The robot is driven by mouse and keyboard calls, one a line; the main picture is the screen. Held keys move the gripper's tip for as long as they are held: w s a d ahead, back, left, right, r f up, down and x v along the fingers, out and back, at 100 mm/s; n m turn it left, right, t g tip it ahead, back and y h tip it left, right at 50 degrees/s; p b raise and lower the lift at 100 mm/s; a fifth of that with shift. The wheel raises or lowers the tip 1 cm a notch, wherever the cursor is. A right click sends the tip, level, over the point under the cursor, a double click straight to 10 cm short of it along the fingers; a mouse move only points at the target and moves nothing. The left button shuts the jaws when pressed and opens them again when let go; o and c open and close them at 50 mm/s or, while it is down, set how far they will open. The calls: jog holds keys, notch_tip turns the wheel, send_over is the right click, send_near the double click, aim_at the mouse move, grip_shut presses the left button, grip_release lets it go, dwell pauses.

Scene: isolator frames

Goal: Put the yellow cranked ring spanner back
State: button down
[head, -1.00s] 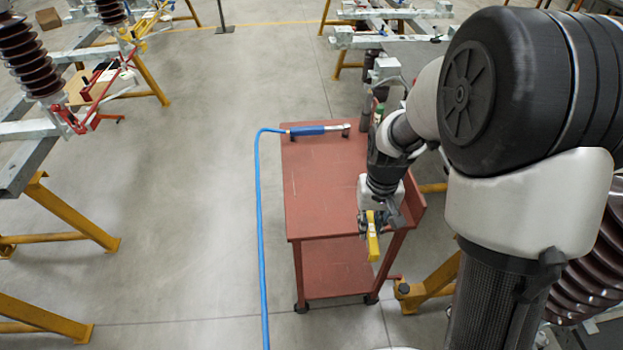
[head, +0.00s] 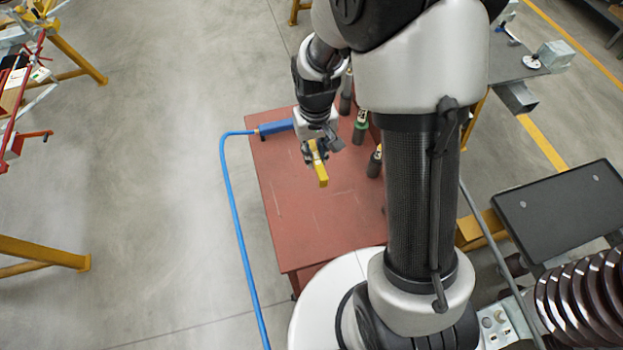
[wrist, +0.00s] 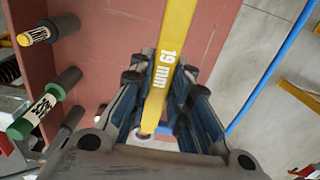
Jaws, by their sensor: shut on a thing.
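The yellow cranked ring spanner (head: 319,168) is in my gripper (head: 315,150), above the red trolley top (head: 330,210). In the wrist view the spanner (wrist: 176,38) runs up from between the two fingers of my gripper (wrist: 160,100), with "19 mm" printed on its flat side. The fingers are shut on it. The far end of the spanner is cut off by the wrist view's top edge. I cannot tell whether the spanner touches the trolley.
A blue tool (head: 274,127) with a blue hose (head: 228,185) lies at the trolley's far left edge. The trolley's near half is bare.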

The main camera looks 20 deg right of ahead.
aim_at(314, 194)
notch_tip(314, 194, down, 18)
jog(key=b, duration=0.5)
jog(key=shift+f, duration=0.1)
jog(key=shift+f, duration=0.15)
jog(key=c, duration=1.5)
grip_release()
